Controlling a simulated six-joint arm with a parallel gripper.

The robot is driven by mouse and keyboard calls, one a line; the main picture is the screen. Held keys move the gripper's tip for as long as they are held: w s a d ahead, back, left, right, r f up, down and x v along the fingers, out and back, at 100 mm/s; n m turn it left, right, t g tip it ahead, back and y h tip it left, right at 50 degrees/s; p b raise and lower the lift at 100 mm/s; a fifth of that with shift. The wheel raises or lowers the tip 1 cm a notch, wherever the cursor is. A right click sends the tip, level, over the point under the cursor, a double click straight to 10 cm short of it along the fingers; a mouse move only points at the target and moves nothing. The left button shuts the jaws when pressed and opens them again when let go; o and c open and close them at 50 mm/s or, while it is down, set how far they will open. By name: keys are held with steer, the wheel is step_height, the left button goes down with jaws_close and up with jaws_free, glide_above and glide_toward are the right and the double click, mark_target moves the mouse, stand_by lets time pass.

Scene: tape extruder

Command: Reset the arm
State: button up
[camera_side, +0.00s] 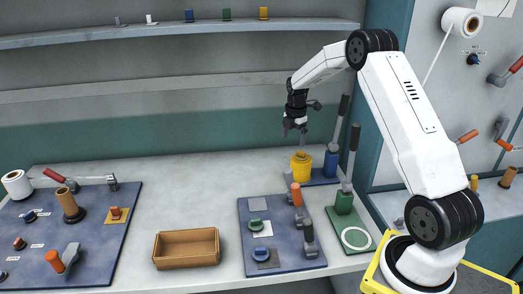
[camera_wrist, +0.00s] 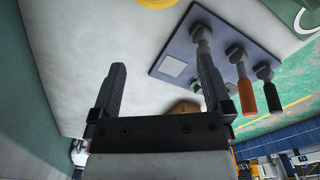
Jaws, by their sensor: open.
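My gripper (camera_side: 295,128) hangs in the air at the back of the bench, pointing down, above and slightly left of a yellow cylinder (camera_side: 302,166). In the wrist view my gripper (camera_wrist: 162,68) has its two dark fingers spread apart with nothing between them. A yellow edge (camera_wrist: 157,3) shows at the top of the wrist view, mostly cut off. No object is touching the fingers in either view.
A blue mat with green, orange and blue parts (camera_side: 248,206) lies at front centre. A wooden tray (camera_side: 186,262) stands left of it. Green (camera_side: 343,203) and blue (camera_side: 331,160) bases with tall dark levers stand at right. The bench's back middle is clear.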

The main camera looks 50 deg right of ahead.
steer(key=s+a+r+m+t, duration=0.1)
steer(key=s+a+m, duration=0.25)
steer(key=a, duration=0.45)
steer(key=s+a+r+m, duration=0.1)
steer(key=s+a+m, duration=0.25)
steer(key=a, duration=0.55)
steer(key=s+a+r+m+t, duration=0.1)
steer(key=s+a+m, duration=0.25)
steer(key=a, duration=0.45)
steer(key=s+a+f+m, duration=0.1)
steer(key=s+a+m, duration=0.4)
steer(key=s+a, duration=0.1)
steer(key=shift+s, duration=0.55)
